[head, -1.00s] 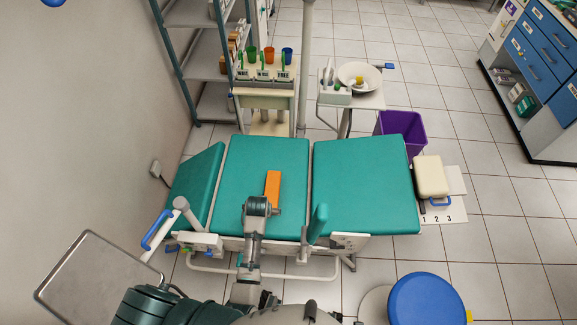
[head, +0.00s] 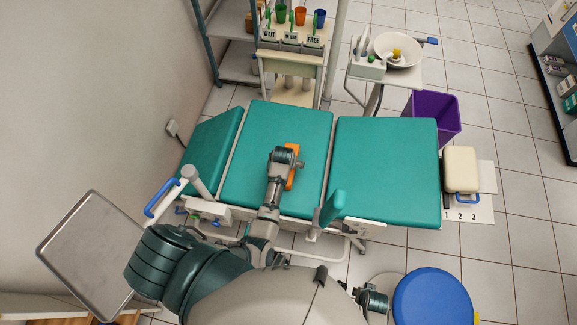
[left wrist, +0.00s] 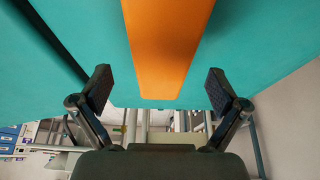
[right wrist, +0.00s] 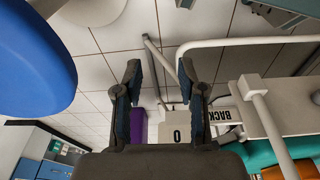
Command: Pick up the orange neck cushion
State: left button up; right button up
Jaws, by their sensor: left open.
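The orange neck cushion (head: 291,180) lies on the middle teal pad of the dental chair (head: 262,125), partly hidden under my left arm in the head view. In the left wrist view the cushion (left wrist: 165,45) is a long orange block between and beyond the fingers. My left gripper (left wrist: 160,86) is open around the line of the cushion, with no visible contact. In the head view the left gripper (head: 284,157) is over the cushion and its fingertips are hidden. My right gripper (right wrist: 160,75) is open and empty, low beside the chair, away from the cushion.
A teal armrest (head: 332,207) stands up at the chair's near edge. A blue stool (head: 433,298) is at the front right, and a metal tray (head: 88,245) at the left. A cup stand (head: 290,62) and a basin (head: 398,49) are behind the chair. A purple bin (head: 436,108) stands at the right.

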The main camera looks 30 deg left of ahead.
pick_arm(q)
jog(key=shift+w+a+f, duration=0.1)
jog(key=shift+w+f, duration=0.05)
jog(key=shift+f, duration=0.3)
jog(key=b+x, duration=0.2)
jog(key=x, duration=0.2)
jog(key=shift+f, duration=0.1)
jog(key=shift+w, duration=0.1)
jog(key=shift+a, duration=0.1)
jog(key=c, duration=1.3)
pick_arm(e)
notch_tip(320, 180, up, 6)
jog(key=w, duration=0.1)
jog(key=shift+d+r, duration=0.2)
